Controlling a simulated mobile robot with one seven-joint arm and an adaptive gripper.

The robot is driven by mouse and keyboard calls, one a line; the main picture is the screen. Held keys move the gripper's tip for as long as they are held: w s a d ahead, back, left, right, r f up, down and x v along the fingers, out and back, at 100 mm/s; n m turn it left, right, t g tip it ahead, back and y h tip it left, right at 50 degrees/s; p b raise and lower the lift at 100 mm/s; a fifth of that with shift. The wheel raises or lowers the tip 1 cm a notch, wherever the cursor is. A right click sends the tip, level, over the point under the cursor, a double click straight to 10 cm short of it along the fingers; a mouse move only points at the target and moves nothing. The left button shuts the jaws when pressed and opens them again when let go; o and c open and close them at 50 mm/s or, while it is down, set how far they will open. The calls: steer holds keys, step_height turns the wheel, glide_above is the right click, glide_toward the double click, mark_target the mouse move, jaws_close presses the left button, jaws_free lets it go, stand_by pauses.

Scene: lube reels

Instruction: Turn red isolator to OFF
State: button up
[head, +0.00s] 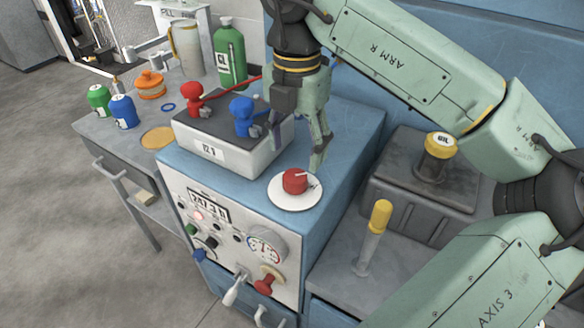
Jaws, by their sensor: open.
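A red rotary knob (295,181), likely the isolator, sits on a white round plate (292,203) on top of the blue cabinet. A pale mark runs from its top toward the upper right. No OFF lettering is readable. My gripper (300,146) is open and points down, just above and behind the knob. One fingertip is close to the knob's upper right side; I cannot tell whether it touches. The other finger is partly hidden. A second red handle (267,281) is on the cabinet's front panel, below a round gauge (266,246).
A grey-topped box with red (194,99) and blue (242,116) fittings stands left of my gripper. A yellow-handled lever (380,216) and a dark tank with a yellow OIL cap (440,145) are to the right. A green bottle (230,54) stands behind.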

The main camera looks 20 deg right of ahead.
mark_target(295, 176)
step_height(295, 176, down, 8)
steer(key=shift+w+r+p, duration=0.1)
steer(key=shift+r+p, duration=0.05)
steer(key=shift+p, duration=0.5)
steer(key=shift+c, duration=0.3)
steer(key=c, duration=1.1)
